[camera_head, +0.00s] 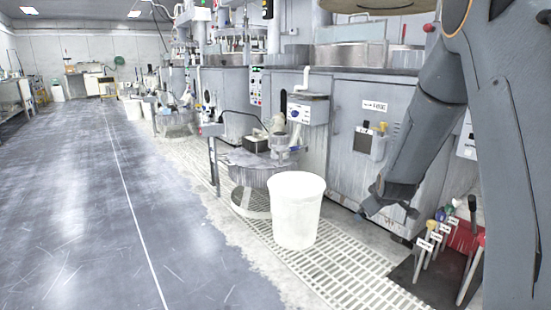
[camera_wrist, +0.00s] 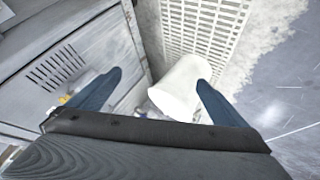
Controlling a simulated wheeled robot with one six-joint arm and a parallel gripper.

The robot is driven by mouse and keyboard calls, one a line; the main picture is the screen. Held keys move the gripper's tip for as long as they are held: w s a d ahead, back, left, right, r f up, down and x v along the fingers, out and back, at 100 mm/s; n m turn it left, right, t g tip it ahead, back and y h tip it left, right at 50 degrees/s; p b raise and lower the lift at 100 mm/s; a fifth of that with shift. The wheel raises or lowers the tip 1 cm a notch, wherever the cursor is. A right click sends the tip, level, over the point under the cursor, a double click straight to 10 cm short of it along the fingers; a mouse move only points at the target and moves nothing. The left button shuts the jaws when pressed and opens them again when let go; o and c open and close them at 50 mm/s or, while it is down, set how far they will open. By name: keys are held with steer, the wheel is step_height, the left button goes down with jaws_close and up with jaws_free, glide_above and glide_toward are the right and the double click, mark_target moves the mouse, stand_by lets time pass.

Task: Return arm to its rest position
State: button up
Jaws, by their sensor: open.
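My gripper (camera_head: 388,212) hangs at the right of the head view, at the end of my raised grey arm, in front of the grey machine cabinets. In the wrist view its two blue fingers (camera_wrist: 159,77) stand wide apart with nothing between them in their grip. The white bucket (camera_head: 297,210) stands on the floor grating to the left of the gripper. In the wrist view the bucket (camera_wrist: 178,90) lies beyond the fingers, apart from them.
A rack of labelled long-handled tools (camera_head: 440,240) stands on a dark mat below and right of my gripper. Grey cabinets (camera_head: 345,115) line the right side. A round drum stand (camera_head: 252,170) is behind the bucket. The blue-grey floor (camera_head: 75,200) at left is clear.

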steer(key=s+a+r+g+y, duration=0.2)
steer(key=s+a+r, duration=0.1)
steer(key=s+a, duration=0.9)
steer(key=s+a+r+g+y, duration=0.25)
steer(key=s+a, duration=0.55)
steer(key=a, duration=0.9)
steer(key=s+a+r+g, duration=0.2)
steer(key=s+a, duration=0.1)
steer(key=s, duration=1.1)
steer(key=s+a+r+g, duration=0.2)
steer(key=s+a+g, duration=0.1)
steer(key=s, duration=1)
steer(key=d+r+m+h+p, duration=0.1)
steer(key=d+r+m+p, duration=0.2)
steer(key=d+r+p, duration=0.7)
steer(key=d+r+m+h+p, duration=0.1)
steer(key=d+r+m+p, duration=0.2)
steer(key=d+r+p, duration=0.7)
step_height(320, 180, up, 5)
steer(key=p, duration=1.4)
steer(key=shift+s+d, duration=0.15)
